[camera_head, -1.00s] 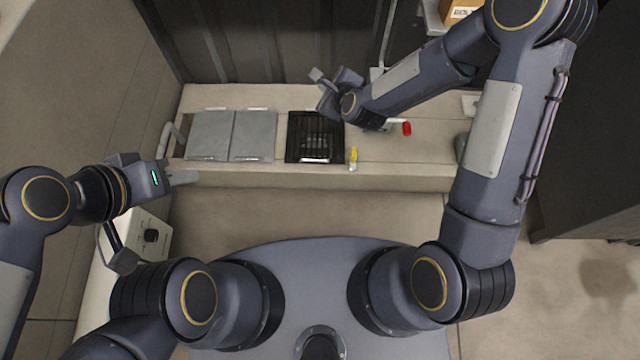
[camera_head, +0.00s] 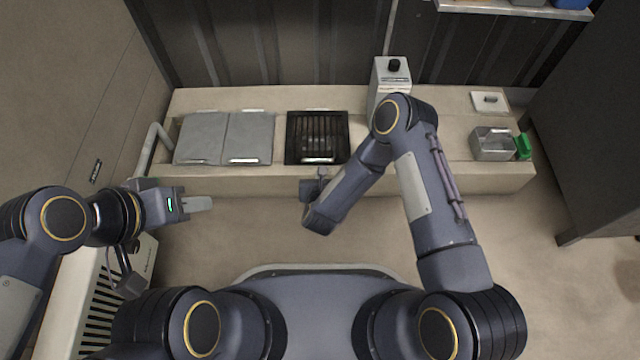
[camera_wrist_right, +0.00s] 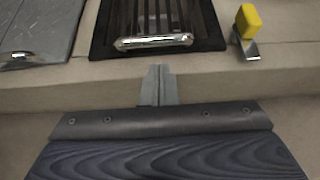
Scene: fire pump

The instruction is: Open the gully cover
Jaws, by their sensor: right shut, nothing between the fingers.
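A dark slatted grate (camera_head: 318,126) is set in the beige ledge, with a shiny metal handle (camera_head: 319,160) along its near edge. I take it as the gully cover; it lies flat. The handle also shows in the right wrist view (camera_wrist_right: 152,41). My right gripper (camera_wrist_right: 160,85) is shut and empty, just in front of the handle and apart from it. In the head view my right wrist hides its fingertips. My left gripper (camera_head: 197,204) is in front of the ledge at the left, away from the grate; its finger gap cannot be made out.
Two grey plates (camera_head: 201,137) (camera_head: 249,137) with handles lie left of the grate. A yellow-capped lever (camera_wrist_right: 248,22) stands just right of the grate. A knobbed box (camera_head: 391,78), a metal container (camera_head: 491,144) and a green item (camera_head: 523,146) are further right.

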